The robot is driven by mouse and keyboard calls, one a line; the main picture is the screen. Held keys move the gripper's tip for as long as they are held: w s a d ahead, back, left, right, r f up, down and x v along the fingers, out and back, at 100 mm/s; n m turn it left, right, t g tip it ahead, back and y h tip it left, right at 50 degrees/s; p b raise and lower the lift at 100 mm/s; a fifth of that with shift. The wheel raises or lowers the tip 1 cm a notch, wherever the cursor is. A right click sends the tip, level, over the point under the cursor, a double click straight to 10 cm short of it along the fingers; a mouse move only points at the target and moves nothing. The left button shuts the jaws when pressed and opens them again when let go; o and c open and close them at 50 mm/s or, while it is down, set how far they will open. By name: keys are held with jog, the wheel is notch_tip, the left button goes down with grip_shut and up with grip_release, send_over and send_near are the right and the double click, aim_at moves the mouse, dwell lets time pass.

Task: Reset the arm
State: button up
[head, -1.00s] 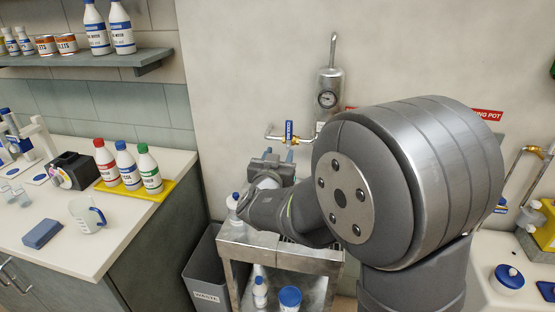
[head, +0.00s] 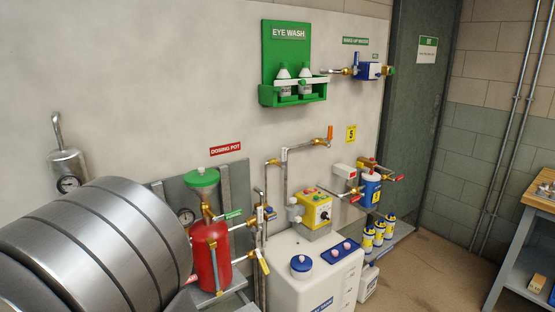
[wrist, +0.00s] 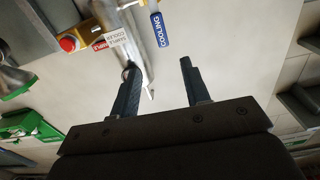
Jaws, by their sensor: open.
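My gripper (wrist: 157,78) shows in the wrist view with its two dark fingers spread apart and nothing between them. Beyond the fingers are a metal pipe and a blue COOLING tag (wrist: 160,30). In the head view a large ribbed grey part of my own arm fills the lower left, and my gripper is out of that view. The red dosing pot (head: 211,255) with its green funnel lid stands just right of my arm.
A white tank (head: 318,275) with a yellow pump (head: 315,210) stands right of the dosing pot. A green eye wash station (head: 288,62) hangs on the wall. A wooden-topped bench (head: 541,190) is at the far right. Bare floor (head: 425,262) lies between tank and bench.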

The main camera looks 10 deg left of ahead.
jog(key=x, duration=1.6)
jog(key=shift+w+a, duration=0.2)
jog(key=v, duration=1.7)
jog(key=x, duration=1.7)
jog(key=shift+w+a, duration=0.1)
jog(key=shift+w, duration=0.1)
jog(key=shift+s+a+n, duration=0.1)
jog(key=shift+s+n, duration=0.4)
jog(key=shift+n, duration=0.1)
jog(key=shift+s+a+f+n, duration=0.1)
jog(key=shift+s+a+n, duration=0.1)
jog(key=shift+n, duration=0.3)
